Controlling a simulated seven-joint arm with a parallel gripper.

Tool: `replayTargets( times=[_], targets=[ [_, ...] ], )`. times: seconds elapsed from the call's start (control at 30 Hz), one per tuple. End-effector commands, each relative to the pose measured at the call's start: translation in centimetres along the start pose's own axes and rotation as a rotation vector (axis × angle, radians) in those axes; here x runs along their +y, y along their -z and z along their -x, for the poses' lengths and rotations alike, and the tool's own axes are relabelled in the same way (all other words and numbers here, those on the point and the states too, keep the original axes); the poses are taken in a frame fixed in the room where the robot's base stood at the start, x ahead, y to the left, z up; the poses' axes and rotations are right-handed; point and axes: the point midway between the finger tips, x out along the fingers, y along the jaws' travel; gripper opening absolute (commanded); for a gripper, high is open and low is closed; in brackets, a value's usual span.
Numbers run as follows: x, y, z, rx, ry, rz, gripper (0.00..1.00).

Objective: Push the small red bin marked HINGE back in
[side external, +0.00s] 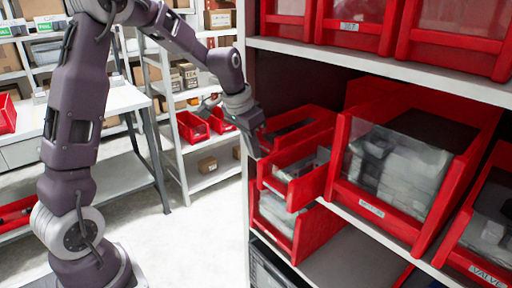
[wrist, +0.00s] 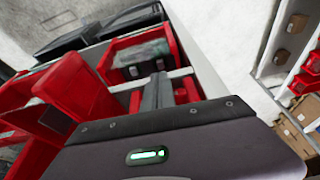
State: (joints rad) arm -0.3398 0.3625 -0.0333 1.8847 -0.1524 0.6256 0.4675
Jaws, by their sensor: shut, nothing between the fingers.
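A small red bin (side external: 308,187) juts out of the shelf in the side external view, with grey contents inside. No HINGE marking can be read on it. Another small red bin (side external: 312,113) sits just behind it. My gripper (side external: 256,153) is shut and empty, pointing down at the outer end of these small bins. I cannot tell whether it touches one. In the wrist view my shut fingers (wrist: 158,82) reach toward a red bin (wrist: 108,66) with greyish contents. Their tips overlap its near side, and part of the bin is hidden behind them.
A large clear-fronted red bin (side external: 345,189) stands right of the small bins. A bin marked VALVE (side external: 462,262) is at far right. Another red bin (side external: 305,238) sits below. The upper shelf board (side external: 400,72) runs above. The floor aisle (side external: 205,230) is clear.

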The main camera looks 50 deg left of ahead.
Motion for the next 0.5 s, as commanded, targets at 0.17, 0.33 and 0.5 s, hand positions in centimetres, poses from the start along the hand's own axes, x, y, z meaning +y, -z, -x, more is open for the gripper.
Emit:
replayTargets(
  times=[0.17, 0.33, 0.5],
  targets=[
    [-0.1, -2.6, 2.9, 0.009, 0.004, -0.001, 0.00],
    [0.0, -2.6, 7.6, 0.006, 0.003, -0.001, 0.00],
    [0.0, -2.7, 10.3, 0.003, 0.002, -0.001, 0.00]
  ],
)
